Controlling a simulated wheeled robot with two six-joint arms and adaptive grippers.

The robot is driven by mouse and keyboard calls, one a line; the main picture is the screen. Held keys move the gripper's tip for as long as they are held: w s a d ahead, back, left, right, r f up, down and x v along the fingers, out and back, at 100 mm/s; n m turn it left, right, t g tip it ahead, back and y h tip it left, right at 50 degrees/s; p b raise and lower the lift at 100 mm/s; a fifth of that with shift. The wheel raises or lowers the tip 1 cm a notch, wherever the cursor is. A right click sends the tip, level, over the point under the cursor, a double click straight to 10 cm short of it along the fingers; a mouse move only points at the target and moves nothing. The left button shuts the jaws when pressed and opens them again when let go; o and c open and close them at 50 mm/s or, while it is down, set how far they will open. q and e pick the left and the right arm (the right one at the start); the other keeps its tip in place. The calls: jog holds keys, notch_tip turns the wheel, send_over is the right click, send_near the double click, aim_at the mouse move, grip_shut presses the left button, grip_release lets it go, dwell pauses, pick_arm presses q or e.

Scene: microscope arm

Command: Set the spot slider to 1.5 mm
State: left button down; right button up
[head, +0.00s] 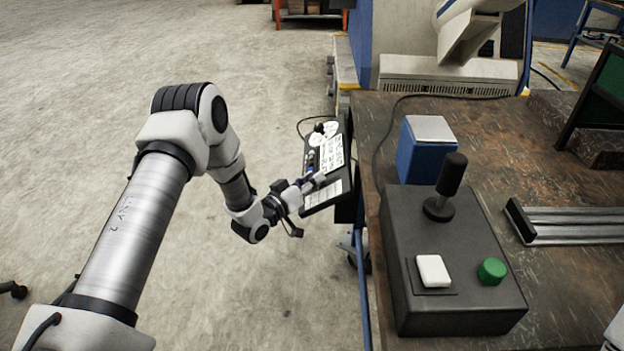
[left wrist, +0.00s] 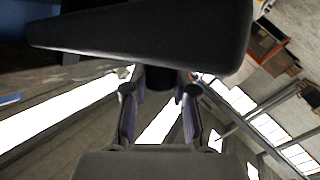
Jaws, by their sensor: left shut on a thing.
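A dark control panel (head: 339,160) with white labels and round dials hangs at the left side of the workbench. It also shows in the left wrist view as a large dark slab (left wrist: 150,32) across the top. My left gripper (head: 314,183) is at the panel's lower left part. In the left wrist view, my left gripper (left wrist: 160,88) has its two fingers on either side of a small dark knob (left wrist: 160,78) below the slab, and it is shut on it. The knob is probably the spot slider; its scale reading is too small to tell. My right gripper is out of view.
A workbench (head: 565,275) fills the right side. On it stand a grey control box (head: 455,222) with a black joystick (head: 448,187), a white button and a green button (head: 492,271), and a blue box (head: 425,155).

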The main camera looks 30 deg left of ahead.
pick_arm(q)
jog(key=shift+w+d+r, duration=0.25)
jog(key=shift+d+r, duration=0.15)
jog(key=shift+d, duration=0.1)
jog(key=shift+w+d+r, duration=0.2)
jog(key=shift+d+r, duration=0.15)
jog(key=shift+d, duration=0.15)
jog(key=c, duration=0.9)
grip_release()
jog(key=shift+s+a, duration=0.1)
jog(key=shift+s, duration=0.05)
jog(key=v, duration=1.1)
jog(key=shift+s, duration=0.35)
jog(key=shift+a, duration=0.15)
